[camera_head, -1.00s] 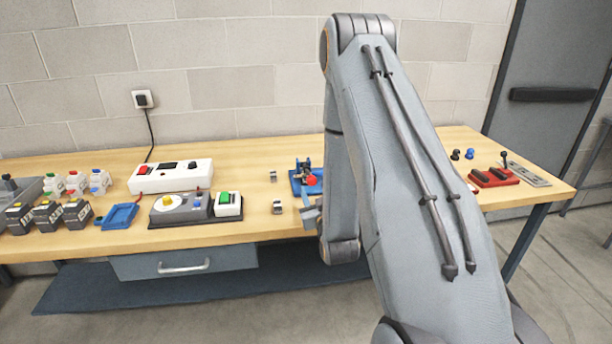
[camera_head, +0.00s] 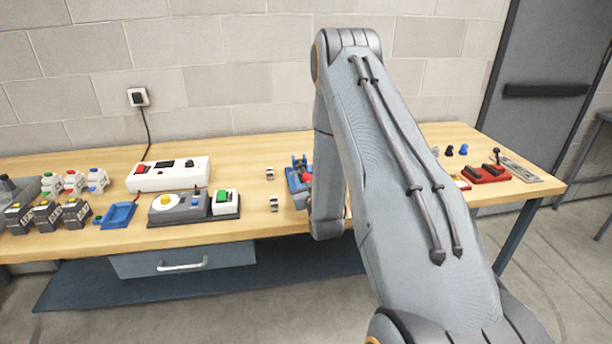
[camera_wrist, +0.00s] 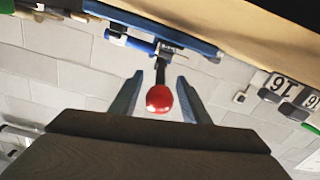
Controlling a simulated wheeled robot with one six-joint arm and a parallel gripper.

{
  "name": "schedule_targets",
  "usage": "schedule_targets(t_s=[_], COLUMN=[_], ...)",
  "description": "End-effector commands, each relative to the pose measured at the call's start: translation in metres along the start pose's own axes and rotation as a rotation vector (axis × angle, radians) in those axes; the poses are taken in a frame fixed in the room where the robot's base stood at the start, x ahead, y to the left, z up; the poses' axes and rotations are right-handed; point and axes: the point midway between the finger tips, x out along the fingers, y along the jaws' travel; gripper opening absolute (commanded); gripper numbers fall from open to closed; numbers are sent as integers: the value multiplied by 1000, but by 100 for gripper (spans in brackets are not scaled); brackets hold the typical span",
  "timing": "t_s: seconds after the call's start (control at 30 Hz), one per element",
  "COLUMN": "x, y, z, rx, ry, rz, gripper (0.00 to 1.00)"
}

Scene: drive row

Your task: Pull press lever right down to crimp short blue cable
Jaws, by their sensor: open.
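My gripper (camera_wrist: 160,92) is open, with one finger on each side of the knob and visible gaps to both. A blue cylindrical piece (camera_wrist: 139,45) shows beside the lever shaft; I cannot tell whether it is the short blue cable.
Two small metal pieces (camera_head: 270,174) lie left of the press. A red block (camera_head: 486,174) is at the right end.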

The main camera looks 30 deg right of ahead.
Motion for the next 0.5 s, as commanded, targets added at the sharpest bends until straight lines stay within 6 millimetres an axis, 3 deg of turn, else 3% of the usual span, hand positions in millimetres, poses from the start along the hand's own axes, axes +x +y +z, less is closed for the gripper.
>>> schedule_targets(t_s=[0.03,0.27,0.5], x=[0,0,0], y=[0,0,0], z=[0,0,3], rx=[0,0,0], ry=[0,0,0], rz=[0,0,1], gripper=[41,2,0])
